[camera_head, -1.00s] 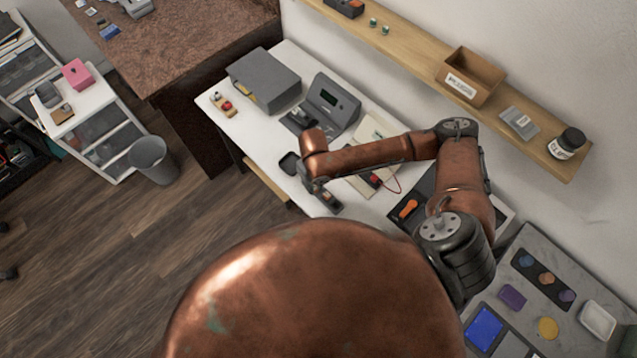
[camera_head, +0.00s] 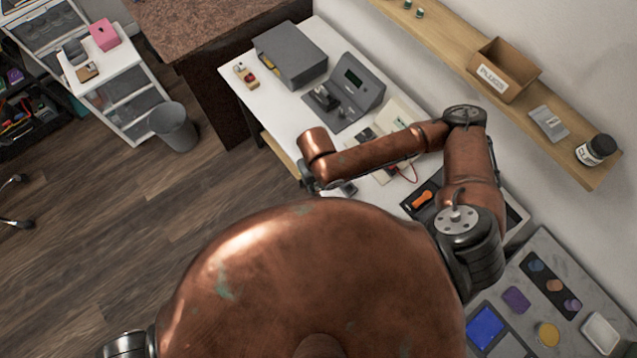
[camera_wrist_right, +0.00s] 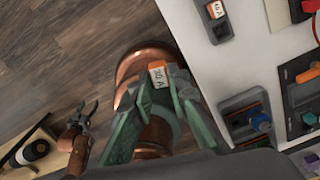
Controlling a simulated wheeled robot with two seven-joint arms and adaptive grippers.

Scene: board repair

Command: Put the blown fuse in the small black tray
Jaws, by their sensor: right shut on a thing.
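My right gripper (camera_wrist_right: 160,90) is shut on an orange fuse (camera_wrist_right: 158,74) with a white lettered label, seen in the right wrist view. The fuse is above the floor side of the white table's edge. A small dark tray (camera_wrist_right: 211,30) lies on the table near that edge, with another orange, white-labelled piece in it. In the head view my right gripper is mostly hidden behind its arm; a dark holder (camera_head: 347,188) shows beside it. My left gripper (camera_wrist_right: 86,112) appears in the wrist view, its jaws spread and empty, over the floor. It is outside the head view.
A dark holder (camera_wrist_right: 246,118) with a blue-grey part lies on the table. A grey tester (camera_head: 358,82) and a grey box (camera_head: 290,54) stand behind. A black tray (camera_head: 408,207) with an orange item is to the right. A grey bin (camera_head: 173,128) stands on the floor.

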